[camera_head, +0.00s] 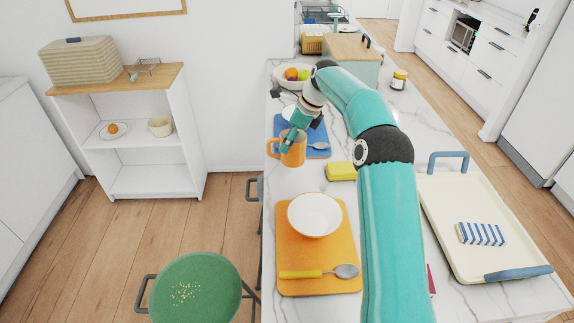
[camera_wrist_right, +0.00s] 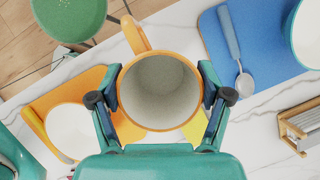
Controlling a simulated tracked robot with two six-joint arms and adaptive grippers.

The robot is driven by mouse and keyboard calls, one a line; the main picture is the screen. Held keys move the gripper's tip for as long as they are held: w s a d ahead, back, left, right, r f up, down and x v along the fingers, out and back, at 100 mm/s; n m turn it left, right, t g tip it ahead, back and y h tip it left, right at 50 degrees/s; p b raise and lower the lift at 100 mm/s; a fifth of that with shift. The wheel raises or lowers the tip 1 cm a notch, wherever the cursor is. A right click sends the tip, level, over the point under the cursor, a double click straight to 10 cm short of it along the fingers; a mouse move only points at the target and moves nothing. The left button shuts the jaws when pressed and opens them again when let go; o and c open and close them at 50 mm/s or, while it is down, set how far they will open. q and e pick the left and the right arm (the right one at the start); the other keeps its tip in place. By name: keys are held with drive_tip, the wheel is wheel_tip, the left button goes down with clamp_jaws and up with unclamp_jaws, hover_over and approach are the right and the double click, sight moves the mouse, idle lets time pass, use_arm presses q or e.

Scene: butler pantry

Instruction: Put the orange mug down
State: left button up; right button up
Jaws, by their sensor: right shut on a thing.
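The orange mug (camera_head: 292,152) is upright in the head view, near the left edge of the table and the near left corner of the blue placemat (camera_head: 318,148). My right gripper (camera_head: 290,137) is shut on it from above. In the right wrist view the mug (camera_wrist_right: 160,92) is seen from above, empty and pale inside, with a finger on each side and its handle towards the top. The gap between its base and the table cannot be judged. My left gripper is not in view.
An orange placemat (camera_head: 289,275) holds a white bowl (camera_head: 314,216) and a spoon. A yellow block (camera_head: 340,172) lies between the mats. A cream tray (camera_head: 455,230) stands right of my arm. A fruit bowl (camera_head: 290,82) is farther back.

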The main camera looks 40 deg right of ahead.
sight(290, 159)
drive_tip(key=shift+f, duration=3.65)
drive_tip(key=o, duration=1.4)
drive_tip(key=shift+a+f, duration=0.1)
drive_tip(key=shift+f, duration=0.05)
drive_tip(key=v, duration=1.2)
drive_tip(key=shift+b, duration=0.3)
drive_tip(key=shift+w, duration=0.1)
